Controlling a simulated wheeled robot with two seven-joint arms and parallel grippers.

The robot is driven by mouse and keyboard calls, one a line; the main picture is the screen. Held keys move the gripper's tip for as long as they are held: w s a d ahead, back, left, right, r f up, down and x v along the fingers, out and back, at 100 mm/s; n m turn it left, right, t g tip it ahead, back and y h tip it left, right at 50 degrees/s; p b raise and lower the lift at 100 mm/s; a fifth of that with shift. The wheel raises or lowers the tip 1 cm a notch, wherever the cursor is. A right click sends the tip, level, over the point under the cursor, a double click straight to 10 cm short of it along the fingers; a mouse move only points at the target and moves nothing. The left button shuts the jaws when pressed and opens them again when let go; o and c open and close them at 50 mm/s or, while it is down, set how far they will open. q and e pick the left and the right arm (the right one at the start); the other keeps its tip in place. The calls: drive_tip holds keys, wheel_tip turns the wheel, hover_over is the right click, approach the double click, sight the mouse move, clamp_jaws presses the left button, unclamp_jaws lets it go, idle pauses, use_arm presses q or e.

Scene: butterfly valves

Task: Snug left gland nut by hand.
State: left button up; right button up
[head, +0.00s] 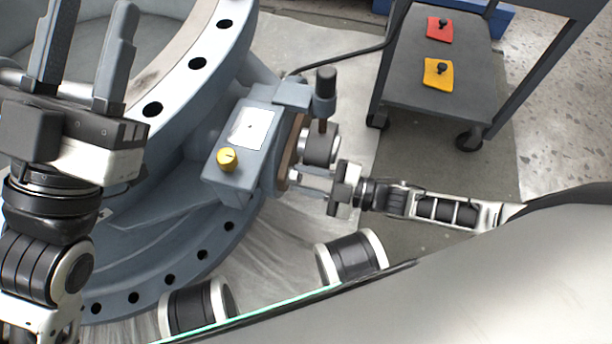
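The large blue-grey butterfly valve (206,145) fills the left and middle of the head view. A gearbox-like block on its side has a yellow knob (227,158) and a white plate (251,128). A brown-edged flange (290,150) closes its right face, with a dark grey cylinder (320,146) beside it. My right gripper (296,180) reaches in from the right, its fingers close to the flange just below the cylinder. I cannot tell whether they grip anything, and no gland nut shows clearly. My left gripper (97,10) is open and empty over the valve's flange ring.
A grey cart (440,62) at the top right carries a red piece (440,29) and a yellow piece (438,73), each with a black knob. A black-handled post (325,90) rises beside the block. A pale sheet (340,50) covers part of the floor.

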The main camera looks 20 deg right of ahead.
use_arm(q)
drive_tip(key=shift+r, duration=0.1)
use_arm(e)
drive_tip(key=shift+o, duration=0.4)
